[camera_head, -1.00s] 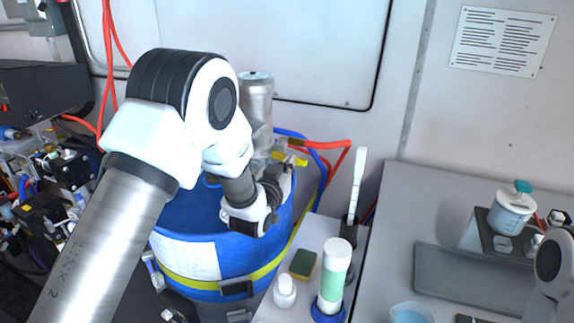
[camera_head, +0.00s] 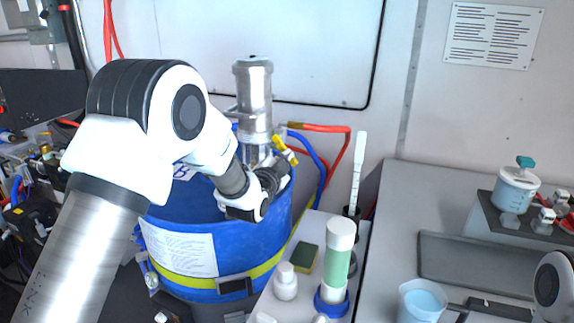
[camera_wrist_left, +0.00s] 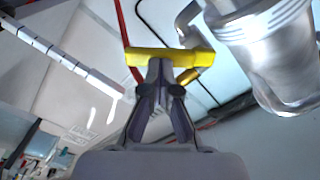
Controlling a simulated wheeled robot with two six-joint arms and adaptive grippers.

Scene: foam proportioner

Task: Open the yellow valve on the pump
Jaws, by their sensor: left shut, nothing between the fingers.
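The yellow valve (camera_head: 284,149) is a small handle on the side of the upright metal pump (camera_head: 254,95). The pump stands in the blue drum (camera_head: 190,225). In the left wrist view the yellow handle (camera_wrist_left: 190,58) lies crosswise at my fingertips, beside the metal pump body (camera_wrist_left: 270,50). My left gripper (camera_wrist_left: 158,70) is shut with nothing between its fingers; its tips overlap the handle, and I cannot tell whether they touch it. In the head view my left gripper (camera_head: 283,165) is beside the valve, partly hidden by its wrist. My right gripper is out of view.
A white-and-green bottle (camera_head: 338,262), a small white bottle (camera_head: 285,282) and a sponge (camera_head: 304,257) stand on a narrow shelf right of the drum. Red hose (camera_head: 325,128) and blue hose run behind the pump. A grey counter (camera_head: 400,215) holds a cup (camera_head: 422,301).

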